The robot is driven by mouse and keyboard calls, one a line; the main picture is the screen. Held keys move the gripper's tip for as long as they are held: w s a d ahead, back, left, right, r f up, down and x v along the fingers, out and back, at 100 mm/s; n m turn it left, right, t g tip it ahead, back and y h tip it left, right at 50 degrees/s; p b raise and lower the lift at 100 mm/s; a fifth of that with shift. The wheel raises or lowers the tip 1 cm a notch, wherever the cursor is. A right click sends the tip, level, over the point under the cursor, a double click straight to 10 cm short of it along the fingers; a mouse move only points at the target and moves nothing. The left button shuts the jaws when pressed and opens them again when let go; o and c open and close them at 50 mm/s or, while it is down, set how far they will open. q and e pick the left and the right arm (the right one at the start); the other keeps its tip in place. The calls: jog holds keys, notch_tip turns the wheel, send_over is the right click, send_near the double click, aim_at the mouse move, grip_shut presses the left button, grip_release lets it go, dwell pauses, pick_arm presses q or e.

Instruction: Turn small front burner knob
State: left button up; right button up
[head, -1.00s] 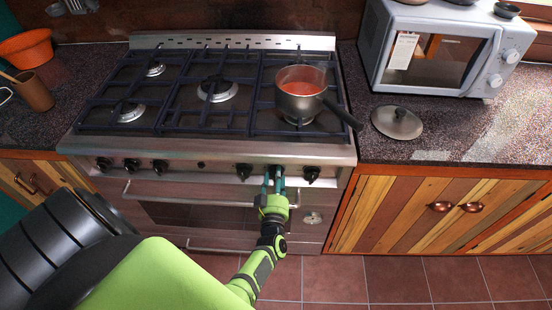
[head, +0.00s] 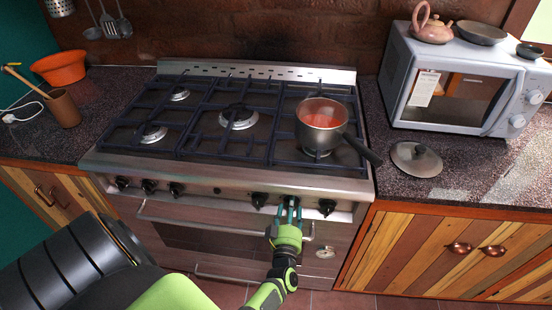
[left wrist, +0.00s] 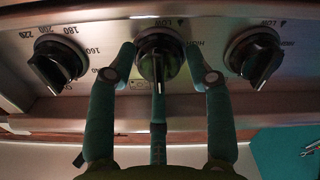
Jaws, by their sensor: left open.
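The stove (head: 225,172) has a row of black knobs along its front panel. My left gripper (head: 290,208) is at the second knob from the right end of this row, and its teal fingers cover that knob in the head view. In the left wrist view the knob (left wrist: 159,56) sits between the open fingers (left wrist: 160,68), with a fingertip at each side. Its bar points down in that picture. I cannot tell whether the fingertips touch it. Another burner knob (left wrist: 256,56) and a numbered knob (left wrist: 57,64) flank it. My right gripper is out of view.
A pot of red liquid (head: 322,128) stands on the front right burner, its handle over the stove's right edge. A lid (head: 416,159) and a microwave (head: 455,85) are on the right counter. The oven handle (head: 190,218) runs below the knobs.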

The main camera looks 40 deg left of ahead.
pick_arm(q)
jog(key=s+d+n+b, duration=0.25)
jog(key=n+b, duration=0.45)
jog(key=n, duration=0.9)
jog(key=s+d+n+b, duration=0.1)
jog(key=s+n+b, duration=0.45)
jog(key=n, duration=0.95)
jog(key=d+f+m+h+p, duration=0.2)
jog(key=d+f+m+h, duration=0.3)
jog(key=m, duration=0.6)
jog(key=d+f+m+h+p, duration=0.2)
jog(key=f+m+h+p, duration=0.15)
jog(key=f+m, duration=0.6)
jog(key=s+d+f+m+g+h+p, duration=0.1)
jog(key=s+f+m+g+h+p, duration=0.1)
jog(key=s+f+m+g, duration=0.5)
jog(key=shift+s+d+f+m+g+p, duration=0.35)
jog(key=shift+s+f+m+p, duration=0.4)
jog(key=shift+s+f+m, duration=3.1)
